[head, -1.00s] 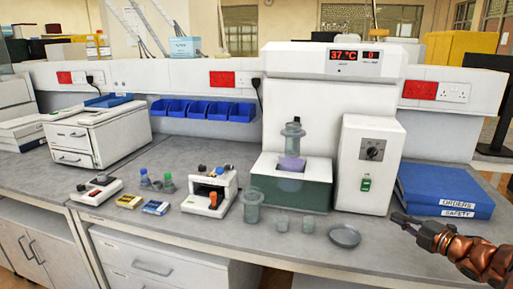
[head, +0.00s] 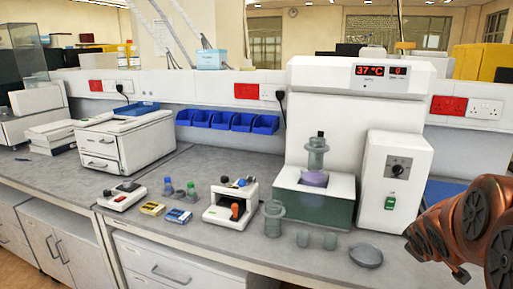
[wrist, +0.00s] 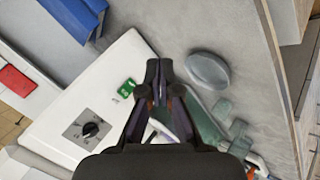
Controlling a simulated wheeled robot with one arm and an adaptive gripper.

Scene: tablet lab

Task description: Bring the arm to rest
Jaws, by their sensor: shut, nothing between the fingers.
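My arm shows at the right edge of the head view as copper-coloured links, in front of the blue binders. My gripper (wrist: 159,66) is seen clearly in the wrist view, pointing down over the bench; its dark fingers are together with nothing between them. In that view the white control box (wrist: 92,115) with its dial and green switch is to the left of the fingers. A grey round dish (wrist: 207,70) is to the right. In the head view the fingers are hard to make out beside the copper links.
The dissolution apparatus (head: 345,105) reads 37 °C, with the control box (head: 393,175) at its right. A dish (head: 366,256), small beakers (head: 316,240) and a clear vessel (head: 273,218) stand near the bench's front edge. Blue binders (head: 441,192) are partly hidden behind my arm.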

